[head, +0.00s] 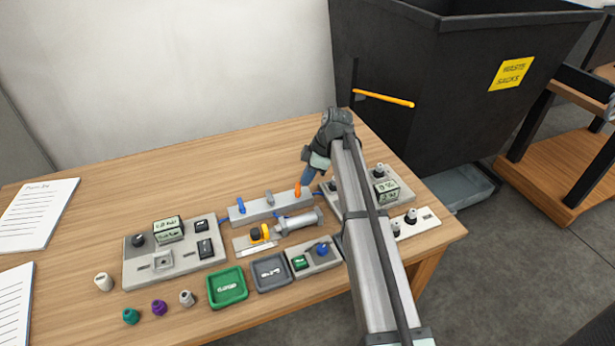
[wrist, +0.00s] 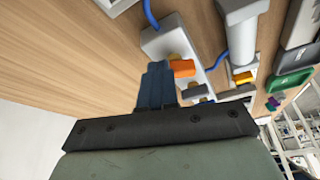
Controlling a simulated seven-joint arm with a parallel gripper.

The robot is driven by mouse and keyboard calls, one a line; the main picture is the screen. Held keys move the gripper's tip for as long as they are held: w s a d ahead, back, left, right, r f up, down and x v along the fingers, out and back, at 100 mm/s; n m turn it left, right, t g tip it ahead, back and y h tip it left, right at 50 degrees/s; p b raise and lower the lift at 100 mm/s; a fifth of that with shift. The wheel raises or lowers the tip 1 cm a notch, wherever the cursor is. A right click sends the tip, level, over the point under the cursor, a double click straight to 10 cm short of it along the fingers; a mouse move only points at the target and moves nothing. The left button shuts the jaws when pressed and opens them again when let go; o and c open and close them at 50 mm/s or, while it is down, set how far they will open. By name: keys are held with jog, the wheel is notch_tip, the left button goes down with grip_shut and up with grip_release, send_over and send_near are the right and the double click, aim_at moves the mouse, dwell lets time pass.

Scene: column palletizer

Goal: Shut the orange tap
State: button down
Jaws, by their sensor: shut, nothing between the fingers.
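The orange tap (head: 297,190) is at the right end of a grey bar (head: 255,212), which also carries a grey tap (head: 268,198) and a blue tap (head: 240,206). My gripper (head: 303,182) is shut and empty, its blue fingers pointing down at the orange tap. In the wrist view, the orange tap (wrist: 182,68) shows right beside my fingertips (wrist: 157,67); I cannot tell whether they touch. The fingers partly cover the tap, and its handle's angle is unclear.
A grey cylinder (head: 296,224) lies in front of the bar. Panels with knobs stand left (head: 183,262) and right (head: 395,188). Green (head: 227,298) and grey (head: 271,284) trays sit in front. An orange rod (head: 383,98) sticks out before the black bin (head: 440,90).

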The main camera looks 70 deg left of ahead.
jog(key=shift+s, duration=0.1)
jog(key=shift+s+d, duration=0.45)
jog(key=shift+s, duration=0.4)
jog(key=shift+w+d+f, duration=0.1)
jog(key=shift+w+d, duration=0.1)
jog(key=shift+w, duration=0.3)
jog(key=w, duration=0.1)
jog(key=w+d, duration=0.1)
jog(key=w, duration=0.1)
jog(key=v, duration=1)
jog(key=shift+w+r, duration=0.2)
jog(key=shift+r, duration=0.1)
jog(key=shift+a, duration=0.15)
